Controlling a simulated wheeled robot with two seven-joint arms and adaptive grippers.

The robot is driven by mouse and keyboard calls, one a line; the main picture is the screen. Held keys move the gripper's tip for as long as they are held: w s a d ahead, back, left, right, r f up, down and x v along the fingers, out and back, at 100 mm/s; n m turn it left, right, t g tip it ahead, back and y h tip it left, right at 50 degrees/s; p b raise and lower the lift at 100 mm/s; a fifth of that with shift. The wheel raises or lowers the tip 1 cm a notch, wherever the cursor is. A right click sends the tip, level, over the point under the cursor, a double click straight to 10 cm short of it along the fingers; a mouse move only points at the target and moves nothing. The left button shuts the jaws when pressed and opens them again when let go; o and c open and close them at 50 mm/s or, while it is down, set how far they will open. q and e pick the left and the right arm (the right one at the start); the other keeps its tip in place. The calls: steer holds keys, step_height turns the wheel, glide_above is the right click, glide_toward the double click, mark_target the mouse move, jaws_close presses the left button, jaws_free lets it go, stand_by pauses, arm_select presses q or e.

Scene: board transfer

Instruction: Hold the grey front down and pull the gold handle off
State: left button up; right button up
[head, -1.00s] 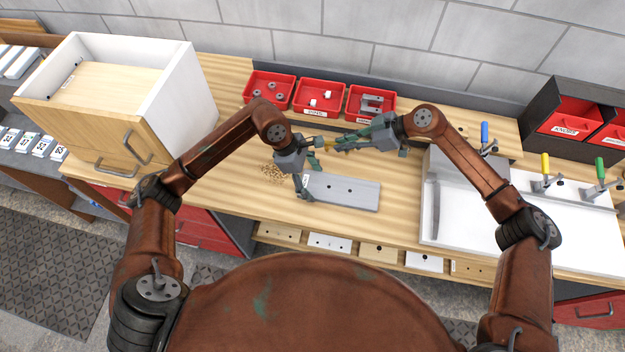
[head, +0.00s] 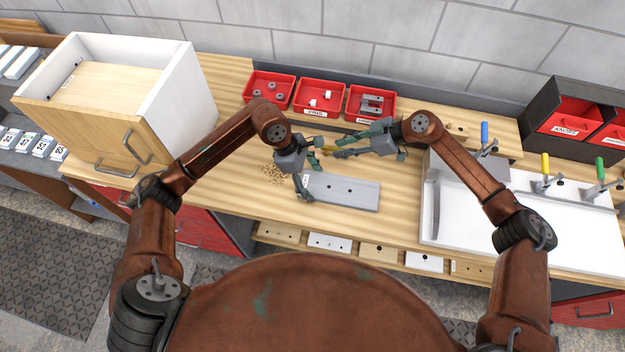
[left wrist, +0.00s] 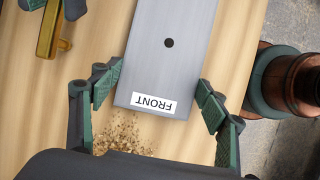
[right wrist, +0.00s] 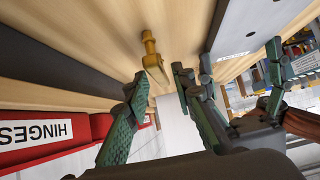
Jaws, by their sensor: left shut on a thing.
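The grey front (head: 350,192) lies flat on the bench, with dark holes in its face. In the left wrist view its end (left wrist: 165,60) carries a FRONT label. My left gripper (head: 312,178) is shut across that end, one finger on each long side (left wrist: 160,82). The gold handle (left wrist: 48,30) is off the front and rests on the wood behind it. It also shows in the right wrist view (right wrist: 152,60), just beyond my right fingertips. My right gripper (head: 345,145) is open and empty, its fingers spread near the handle.
Red bins (head: 319,97) of small parts line the back of the bench. A white-sided wooden cabinet (head: 185,85) stands at left. A white board with clamps (head: 540,235) is at right. Wood chips (head: 274,173) lie left of the front.

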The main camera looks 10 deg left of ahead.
steer(key=shift+o, duration=0.7)
steer(key=v, duration=1.2)
arm_select(q)
steer(key=o, duration=1.5)
steer(key=v, duration=1.2)
